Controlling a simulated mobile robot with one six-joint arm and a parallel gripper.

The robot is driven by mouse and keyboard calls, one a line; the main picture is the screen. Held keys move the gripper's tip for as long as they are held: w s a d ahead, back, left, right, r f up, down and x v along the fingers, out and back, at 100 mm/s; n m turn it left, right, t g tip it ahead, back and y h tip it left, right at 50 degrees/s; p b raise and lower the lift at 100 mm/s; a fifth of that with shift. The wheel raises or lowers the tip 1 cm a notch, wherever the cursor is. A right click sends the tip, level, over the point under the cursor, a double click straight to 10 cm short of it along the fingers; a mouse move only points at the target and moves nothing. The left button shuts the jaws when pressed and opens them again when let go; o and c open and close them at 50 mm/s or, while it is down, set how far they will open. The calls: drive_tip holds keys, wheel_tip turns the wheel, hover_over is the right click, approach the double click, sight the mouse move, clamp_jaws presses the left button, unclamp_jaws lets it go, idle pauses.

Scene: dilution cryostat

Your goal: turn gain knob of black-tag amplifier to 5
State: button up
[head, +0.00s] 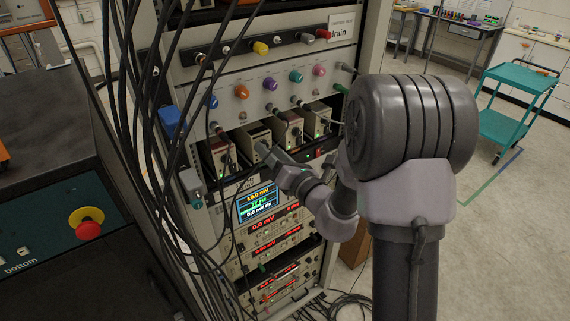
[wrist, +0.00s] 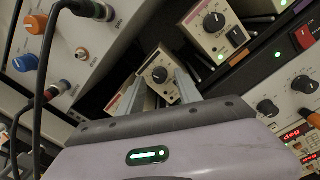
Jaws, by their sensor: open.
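Several small beige amplifiers sit side by side on a rack shelf, each with a black knob. One amplifier (head: 252,134) is right at my gripper (head: 264,150) in the head view. In the wrist view my gripper (wrist: 161,84) is open, and the black knob (wrist: 160,75) of an amplifier (wrist: 148,92) shows between its two fingers. I cannot tell whether the fingers touch the knob. The knob has a light pointer mark, but its scale is too small to read.
A neighbouring amplifier (wrist: 218,35) with its own knob stands close by. Black cables (head: 160,120) hang down the rack's left side. A panel with coloured knobs (head: 241,91) is above the shelf, and a lit display (head: 258,202) is below. A red emergency button (head: 87,229) is at left.

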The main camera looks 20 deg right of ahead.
drive_tip(key=p+v, duration=1.3)
drive_tip(key=v, duration=0.3)
drive_tip(key=shift+s, duration=0.35)
